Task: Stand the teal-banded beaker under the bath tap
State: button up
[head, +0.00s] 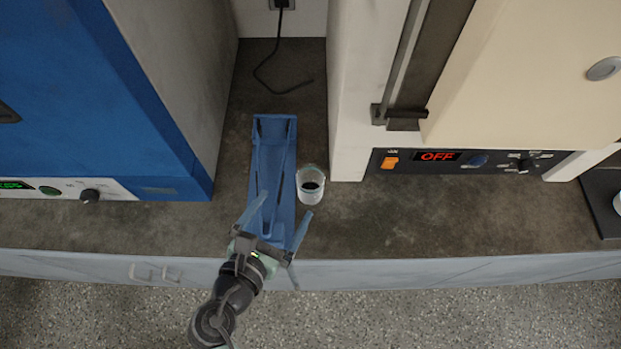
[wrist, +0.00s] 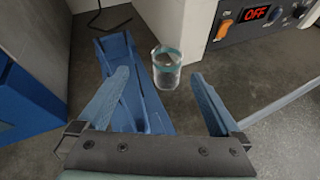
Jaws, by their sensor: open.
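A clear beaker with a teal band (head: 311,186) stands upright on the counter, just right of a blue tray-like rack. It has something dark showing inside its mouth in the head view. In the wrist view the beaker (wrist: 167,70) stands ahead of the fingers, between their lines, and clear of both. My gripper (head: 280,207) is open and empty, with its blue fingers spread over the front part of the blue rack. The gripper also shows in the wrist view (wrist: 160,82). No bath tap can be made out in either view.
The long blue rack (head: 258,142) lies on the dark counter (head: 440,215) beside the beaker. A blue-fronted machine (head: 90,90) stands left. A cream machine with an OFF display (head: 437,156) stands right. A black cable (head: 262,75) lies behind. Counter to the right front is bare.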

aim_at(305, 190)
jog(key=shift+n, duration=0.7)
jog(key=w+d+f, duration=0.1)
jog(key=w+f, duration=0.1)
jog(key=w, duration=0.1)
jog(key=w+d+f, duration=0.1)
jog(key=f, duration=0.1)
jog(key=shift+w+d+f, duration=0.1)
jog(key=shift+w+d, duration=0.2)
jog(key=shift+d+x, duration=0.15)
jog(key=shift+x, duration=1.35)
jog(key=shift+d+x, duration=0.2)
jog(key=shift+x, duration=1.25)
jog(key=shift+s, duration=0.2)
jog(key=c, duration=1.6)
